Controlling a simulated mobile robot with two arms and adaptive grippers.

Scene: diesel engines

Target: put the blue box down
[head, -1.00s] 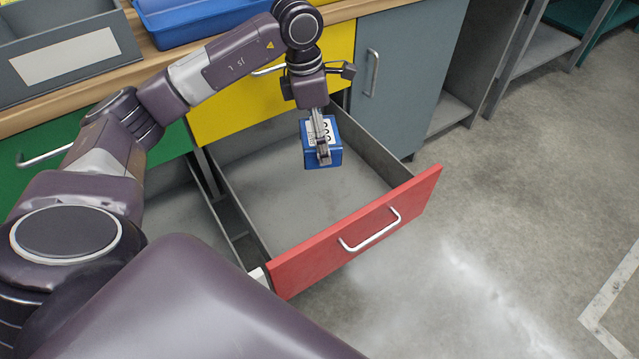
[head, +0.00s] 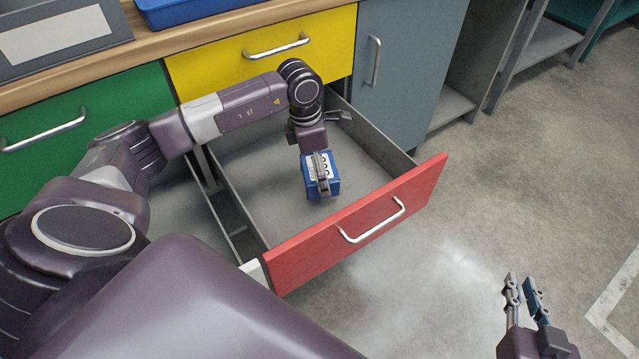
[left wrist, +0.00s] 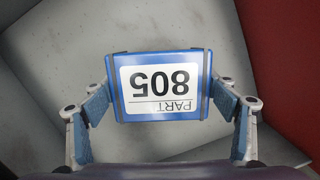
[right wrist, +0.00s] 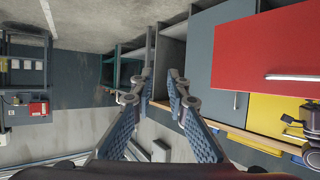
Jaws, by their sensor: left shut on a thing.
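The blue box (head: 333,187) has a white label, which reads "PART 805" upside down in the left wrist view (left wrist: 163,88). My left gripper (head: 322,180) is shut on it, one finger on each side. The box hangs inside the open red-fronted drawer (head: 255,185), over the front part of its grey floor. I cannot tell whether it touches the floor. My right gripper (head: 525,285) is open and empty, out over the floor right of the drawer; its parted fingers also show in the right wrist view (right wrist: 160,90).
The red front with its handle (head: 375,222) stands right of the box. Yellow (head: 260,55) and green (head: 80,120) drawers are shut. A blue tray (head: 190,10) and a grey bin (head: 65,40) stand on the worktop. The drawer floor around the box looks clear.

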